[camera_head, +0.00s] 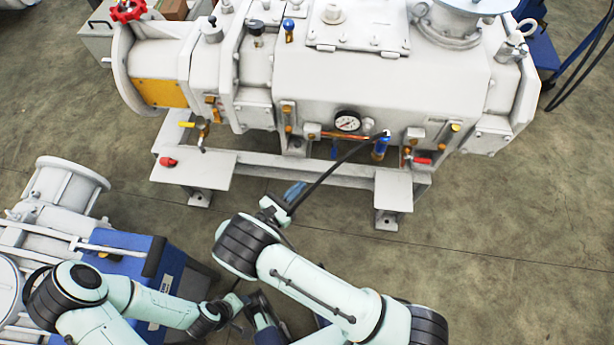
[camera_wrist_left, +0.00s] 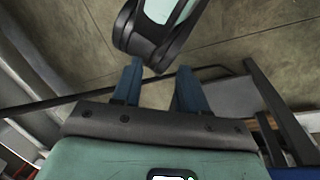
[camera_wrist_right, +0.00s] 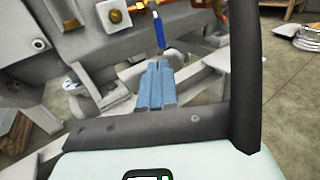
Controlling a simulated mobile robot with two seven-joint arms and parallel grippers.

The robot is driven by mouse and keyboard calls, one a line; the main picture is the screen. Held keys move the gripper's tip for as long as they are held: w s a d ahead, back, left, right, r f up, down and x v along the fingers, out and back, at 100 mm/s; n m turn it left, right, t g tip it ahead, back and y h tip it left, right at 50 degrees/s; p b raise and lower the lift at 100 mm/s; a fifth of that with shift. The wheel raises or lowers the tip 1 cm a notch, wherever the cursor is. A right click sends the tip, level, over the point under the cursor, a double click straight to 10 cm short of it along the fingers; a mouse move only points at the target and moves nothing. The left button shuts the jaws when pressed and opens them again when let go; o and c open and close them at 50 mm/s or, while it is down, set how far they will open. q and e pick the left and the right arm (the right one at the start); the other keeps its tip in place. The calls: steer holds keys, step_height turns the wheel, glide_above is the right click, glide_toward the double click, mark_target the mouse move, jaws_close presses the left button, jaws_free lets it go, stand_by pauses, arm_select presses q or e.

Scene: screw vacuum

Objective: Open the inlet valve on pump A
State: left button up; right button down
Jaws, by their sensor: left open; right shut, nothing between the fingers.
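The large white pump (camera_head: 270,95) stands on a white frame across the top of the head view. I cannot tell which fitting is the inlet valve. A blue lever (camera_head: 334,149) hangs below a copper pipe near the gauge; a blue lever also shows in the right wrist view (camera_wrist_right: 159,31). A red-handled valve (camera_head: 422,160) and a yellow-handled one (camera_head: 187,124) are on the same side. My right gripper (camera_head: 296,188) is shut and empty, below the pump and apart from the levers; it shows in its wrist view (camera_wrist_right: 157,66). My left gripper (camera_wrist_left: 159,66) is open and empty.
A red handwheel (camera_head: 128,10) is at the top left. A pressure gauge (camera_head: 347,121) is on the pump's side. A blue motor (camera_head: 128,262) with white pipework stands at lower left, near my left arm. The floor at right (camera_head: 520,220) is clear.

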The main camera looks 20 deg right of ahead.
mark_target(332, 154)
arm_select(q)
steer(key=shift+w+a+f+t+b, duration=0.15)
steer(key=shift+w+a+f+b, duration=0.15)
steer(key=shift+w+f, duration=0.15)
steer(key=shift+w+a+f+t+b, duration=0.2)
steer(key=shift+w+f+b, duration=0.1)
steer(key=shift+w, duration=0.25)
arm_select(e)
steer(key=x, duration=1.2)
steer(key=shift+w+d, duration=0.15)
steer(key=shift+d, duration=0.2)
